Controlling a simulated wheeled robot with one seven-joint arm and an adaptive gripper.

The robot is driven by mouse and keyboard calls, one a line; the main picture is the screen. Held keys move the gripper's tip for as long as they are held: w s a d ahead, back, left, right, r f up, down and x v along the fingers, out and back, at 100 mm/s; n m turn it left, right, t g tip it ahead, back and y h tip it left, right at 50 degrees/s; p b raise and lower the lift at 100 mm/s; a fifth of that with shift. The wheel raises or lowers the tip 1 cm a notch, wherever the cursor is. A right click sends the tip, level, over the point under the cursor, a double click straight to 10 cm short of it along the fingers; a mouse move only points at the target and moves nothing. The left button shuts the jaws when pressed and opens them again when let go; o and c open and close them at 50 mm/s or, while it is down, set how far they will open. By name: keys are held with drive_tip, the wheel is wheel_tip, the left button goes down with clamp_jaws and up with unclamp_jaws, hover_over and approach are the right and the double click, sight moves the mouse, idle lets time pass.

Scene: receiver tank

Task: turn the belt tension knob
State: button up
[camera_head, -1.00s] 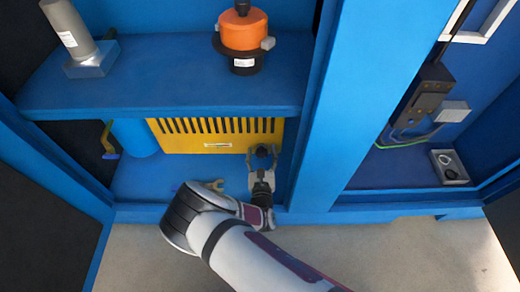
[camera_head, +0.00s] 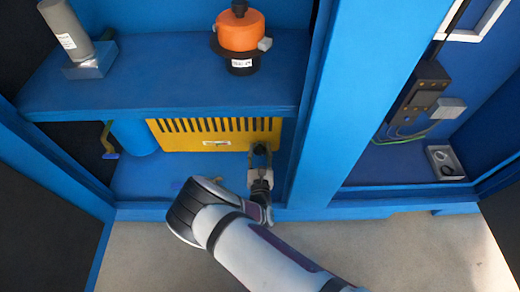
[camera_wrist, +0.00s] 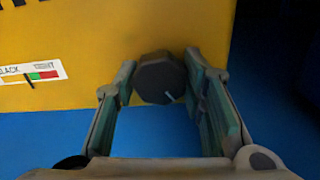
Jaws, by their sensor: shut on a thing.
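The dark belt tension knob (camera_wrist: 160,78) has a pale line near its lower right edge. It sits at the lower right of the yellow slotted cover (camera_head: 212,138). My gripper (camera_head: 259,150) is shut on the knob, with one finger on each side in the wrist view (camera_wrist: 160,84). A gauge strip (camera_wrist: 32,74) on the cover reads from slack to tight, with green and red bands. Its dark needle stands near the left end of the green band. The gauge is too small to read in the head view. My gripper hides part of the knob there.
A blue post (camera_head: 345,110) stands close to the right of my gripper. The blue shelf (camera_head: 160,85) above holds an orange-topped device (camera_head: 239,32) and a grey cylinder (camera_head: 66,28). A blue cylinder (camera_head: 134,138) stands left of the cover.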

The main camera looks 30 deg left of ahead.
drive_tip(key=m+p, duration=0.3)
drive_tip(key=shift+r+m, duration=0.1)
drive_tip(key=shift+m, duration=0.3)
drive_tip(key=shift+m+p, duration=0.75)
drive_tip(key=shift+m, duration=0.75)
drive_tip(key=shift+s, duration=0.1)
drive_tip(key=o, duration=1.2)
drive_tip(key=v, duration=1.2)
